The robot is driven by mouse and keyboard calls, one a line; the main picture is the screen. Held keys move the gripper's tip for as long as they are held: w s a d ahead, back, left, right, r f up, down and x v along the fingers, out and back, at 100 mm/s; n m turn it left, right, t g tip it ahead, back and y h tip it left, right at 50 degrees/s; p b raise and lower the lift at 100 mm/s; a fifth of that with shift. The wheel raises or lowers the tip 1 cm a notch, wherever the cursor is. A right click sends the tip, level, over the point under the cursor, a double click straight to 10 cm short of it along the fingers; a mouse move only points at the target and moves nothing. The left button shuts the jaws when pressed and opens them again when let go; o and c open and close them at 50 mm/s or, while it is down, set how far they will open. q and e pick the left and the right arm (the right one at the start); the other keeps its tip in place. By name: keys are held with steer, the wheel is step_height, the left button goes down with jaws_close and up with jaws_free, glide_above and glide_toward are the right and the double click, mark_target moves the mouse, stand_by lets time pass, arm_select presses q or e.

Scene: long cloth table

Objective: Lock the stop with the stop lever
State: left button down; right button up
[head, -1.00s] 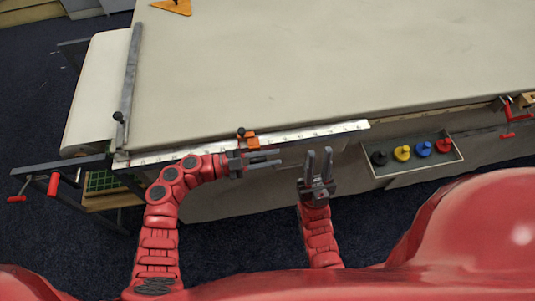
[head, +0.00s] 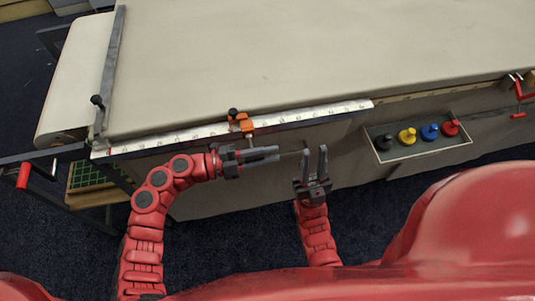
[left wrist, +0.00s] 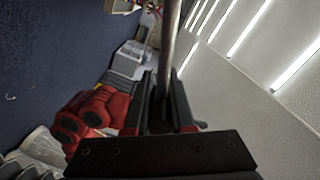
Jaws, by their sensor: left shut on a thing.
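The orange stop (head: 240,118) with a black knob (head: 233,112) sits on the silver ruled rail along the table's front edge. A thin grey stop lever (head: 251,138) hangs below it towards my left gripper. My left gripper (head: 277,151) lies level just below and right of the stop, its fingers shut on the lever. In the left wrist view the lever shows as a grey round rod (left wrist: 171,45) between the fingers. My right gripper (head: 315,158) points up in front of the table, open and empty, right of my left fingertips.
The ruled rail (head: 320,113) runs along the front edge. A grey tray (head: 420,153) with black, yellow, blue and red knobs hangs to the right. A metal bar (head: 112,70) crosses the left end. A red-handled clamp (head: 519,90) is at far right.

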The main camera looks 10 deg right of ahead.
arm_select(q)
steer(key=shift+f, duration=0.1)
steer(key=c, duration=0.8)
jaws_free()
steer(key=shift+o, duration=0.2)
steer(key=a+b, duration=0.2)
steer(key=a, duration=1.5)
steer(key=shift+a+b, duration=0.25)
steer(key=shift+b, duration=0.15)
